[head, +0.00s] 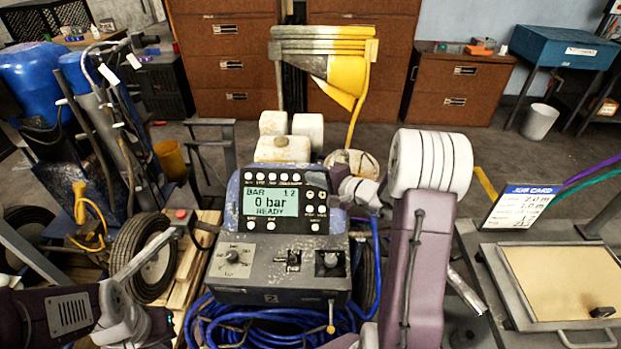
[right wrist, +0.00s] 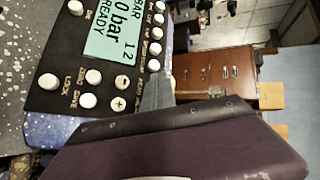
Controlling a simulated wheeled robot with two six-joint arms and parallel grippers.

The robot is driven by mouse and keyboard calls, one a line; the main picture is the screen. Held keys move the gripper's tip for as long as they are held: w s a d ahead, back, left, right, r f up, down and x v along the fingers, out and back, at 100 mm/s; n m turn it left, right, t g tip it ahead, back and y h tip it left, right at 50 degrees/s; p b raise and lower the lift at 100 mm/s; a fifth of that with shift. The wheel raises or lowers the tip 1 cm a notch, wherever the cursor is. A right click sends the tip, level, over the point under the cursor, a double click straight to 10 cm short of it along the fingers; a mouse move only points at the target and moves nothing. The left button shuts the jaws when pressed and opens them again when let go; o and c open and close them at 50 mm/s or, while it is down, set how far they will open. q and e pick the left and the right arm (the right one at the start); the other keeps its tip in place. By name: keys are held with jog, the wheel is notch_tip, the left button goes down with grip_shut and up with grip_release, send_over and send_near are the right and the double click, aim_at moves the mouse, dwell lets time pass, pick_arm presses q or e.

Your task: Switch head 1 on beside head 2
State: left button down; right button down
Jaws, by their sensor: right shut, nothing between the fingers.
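The control panel (head: 318,181) of the line striper faces me, with a lit green display (head: 270,202) reading "BAR 1 2", "0 bar", "READY". A row of white buttons (head: 272,178) runs above the display; their small labels are hard to read. The display (right wrist: 112,38) and the top-row buttons (right wrist: 155,50) also show, turned sideways, in the right wrist view. My right gripper (head: 337,176) is shut and empty at the panel's upper right edge. Its grey tip (right wrist: 158,90) is close to the end button of the row; I cannot tell whether it touches. My left gripper is out of view.
Below the display are a dial (head: 232,257), a lever switch (head: 293,260) and a black knob (head: 327,261). Blue hose (head: 250,325) coils beneath. A job card (head: 522,207) stands at the right. Brown cabinets (head: 232,60) and a yellow-stained funnel (head: 345,75) are behind.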

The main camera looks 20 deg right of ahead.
jog(key=s+r, duration=0.1)
jog(key=s+a+r, duration=0.1)
jog(key=s+r, duration=0.1)
jog(key=shift+s+a+r, duration=0.1)
jog(key=shift+a+r, duration=0.15)
dwell(1.6)
